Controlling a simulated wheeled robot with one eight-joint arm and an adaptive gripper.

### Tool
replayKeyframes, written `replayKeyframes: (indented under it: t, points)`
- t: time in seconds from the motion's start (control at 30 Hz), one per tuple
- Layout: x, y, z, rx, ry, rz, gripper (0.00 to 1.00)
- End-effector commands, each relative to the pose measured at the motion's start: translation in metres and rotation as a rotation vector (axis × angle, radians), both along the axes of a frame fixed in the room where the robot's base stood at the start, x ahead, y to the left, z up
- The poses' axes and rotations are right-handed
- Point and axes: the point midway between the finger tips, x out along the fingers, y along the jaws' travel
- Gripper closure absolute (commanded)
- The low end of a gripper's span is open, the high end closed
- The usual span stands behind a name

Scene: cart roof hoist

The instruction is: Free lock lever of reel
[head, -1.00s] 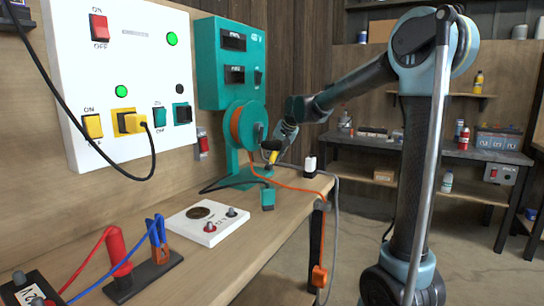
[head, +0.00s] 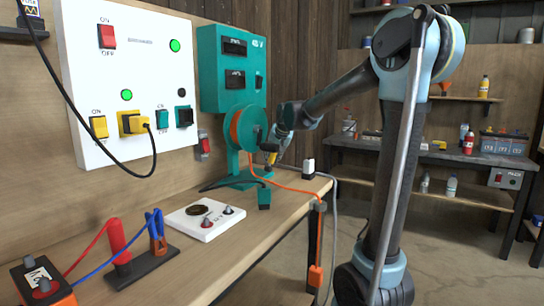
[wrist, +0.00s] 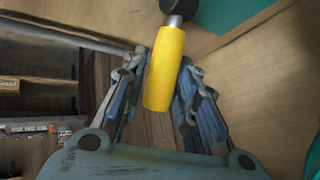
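The reel (head: 250,128) is a teal drum wound with orange cord, on a teal stand on the bench. Its lock lever has a yellow handle (head: 271,158) at the reel's lower right side. In the wrist view the yellow handle (wrist: 165,68) rises between the two fingers of my gripper (wrist: 163,75), with a grey shaft and dark knob at its top. Both fingertips appear to touch its sides. In the head view my gripper (head: 278,148) is at the handle, and its fingers are small and partly hidden.
A teal box (head: 232,70) stands behind the reel, beside a white switch panel (head: 125,80). A white terminal plate (head: 205,219) and a clamp stand (head: 145,268) are on the bench. An orange cord (head: 290,187) runs over the bench edge. A shelf bench stands behind my arm.

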Motion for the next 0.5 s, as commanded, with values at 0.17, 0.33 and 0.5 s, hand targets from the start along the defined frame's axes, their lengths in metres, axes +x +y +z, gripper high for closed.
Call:
replayKeyframes:
  t: [0.17, 0.33, 0.5]
  points:
    - [-0.0004, -0.0007, -0.0004, 0.0, 0.0, -0.001, 0.54]
    - [0.0, -0.0004, 0.0001, 0.001, -0.001, -0.001, 0.54]
    - [-0.0027, -0.0015, 0.0038, 0.001, -0.001, -0.001, 0.54]
